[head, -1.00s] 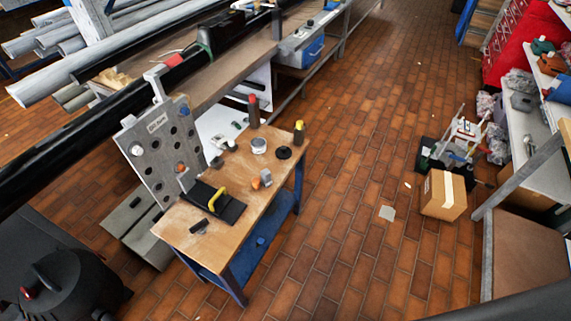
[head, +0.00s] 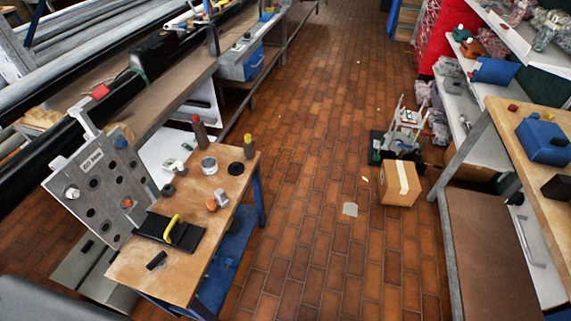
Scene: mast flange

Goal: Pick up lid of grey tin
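A small round grey tin (head: 208,165) with a pale top stands on the wooden top of a small workbench (head: 150,268), towards its far end. I cannot tell the lid apart from the tin's body at this size. A flat black disc (head: 236,168) lies just right of the tin. Neither of my grippers shows in the head view.
Near the tin stand a dark red-brown cylinder (head: 199,131), a yellow-topped bottle (head: 249,147) and an orange-and-grey item (head: 218,199). A yellow-handled black tool (head: 172,231) and grey perforated plate (head: 98,190) are nearer. A carton (head: 398,184) sits on otherwise largely open tiled floor.

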